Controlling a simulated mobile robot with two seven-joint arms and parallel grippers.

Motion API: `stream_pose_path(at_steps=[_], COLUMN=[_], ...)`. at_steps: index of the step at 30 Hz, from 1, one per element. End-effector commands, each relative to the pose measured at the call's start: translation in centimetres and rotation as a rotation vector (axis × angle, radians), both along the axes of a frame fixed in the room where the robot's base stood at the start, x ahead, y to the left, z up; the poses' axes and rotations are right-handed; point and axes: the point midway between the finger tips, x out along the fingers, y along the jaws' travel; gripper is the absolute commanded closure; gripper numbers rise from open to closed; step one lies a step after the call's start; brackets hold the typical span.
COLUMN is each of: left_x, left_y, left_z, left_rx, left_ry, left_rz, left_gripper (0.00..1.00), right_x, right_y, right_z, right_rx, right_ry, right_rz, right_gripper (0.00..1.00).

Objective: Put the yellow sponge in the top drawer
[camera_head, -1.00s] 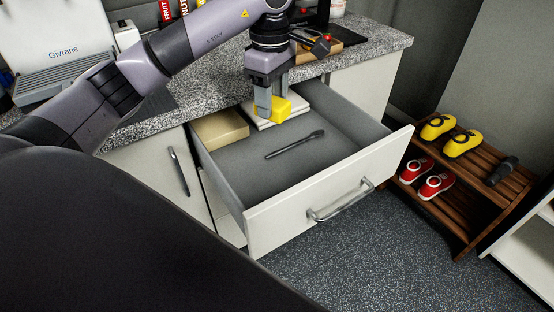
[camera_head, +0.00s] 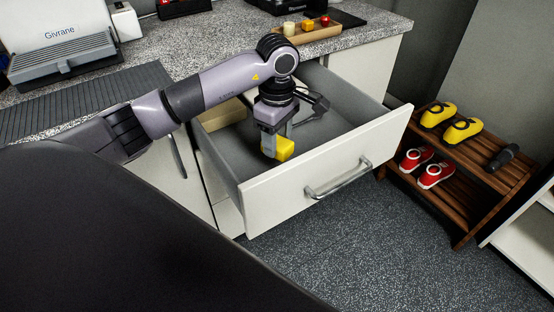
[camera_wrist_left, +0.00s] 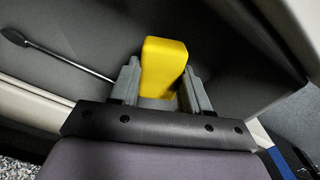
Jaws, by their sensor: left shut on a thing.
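The yellow sponge (camera_head: 285,149) is held in my left gripper (camera_head: 276,142), which is shut on it. Sponge and gripper are over the front part of the open top drawer (camera_head: 330,166), inside its front panel. In the left wrist view the sponge (camera_wrist_left: 163,66) stands between the two fingers (camera_wrist_left: 158,88), with the grey drawer floor behind it. I cannot tell whether the sponge touches the drawer floor. My right gripper is not in view.
A utensil with a long handle (camera_wrist_left: 60,55) lies on the drawer floor. A beige box (camera_head: 222,116) sits at the drawer's left. A wooden tray (camera_head: 312,35) with small foods stands on the speckled counter. A shoe rack (camera_head: 470,190) stands to the right.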

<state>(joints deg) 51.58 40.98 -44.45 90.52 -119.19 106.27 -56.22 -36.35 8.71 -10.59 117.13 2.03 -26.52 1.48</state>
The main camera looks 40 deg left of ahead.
Motion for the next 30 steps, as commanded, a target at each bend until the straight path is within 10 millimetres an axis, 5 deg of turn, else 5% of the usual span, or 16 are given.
stream_pose_path(at_steps=[16, 28, 29, 30], left_x=[0.0, 0.0, 0.0, 0.0], left_y=[-0.1, 0.0, 0.0, 0.0], left_z=[-6.4, -7.0, -6.9, -6.9], left_rx=[-0.002, 0.0, 0.0, -0.001], left_ry=[0.001, -0.001, -0.001, -0.001], left_rz=[0.001, 0.0, 0.0, 0.0], left_gripper=[0.78, 0.78, 0.47, 0.34], right_x=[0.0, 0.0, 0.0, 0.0], right_y=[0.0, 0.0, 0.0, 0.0], right_z=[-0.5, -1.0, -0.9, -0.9], right_rx=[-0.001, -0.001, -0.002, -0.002], right_ry=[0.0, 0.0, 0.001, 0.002], right_rz=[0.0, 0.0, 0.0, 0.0], right_gripper=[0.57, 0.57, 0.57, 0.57])
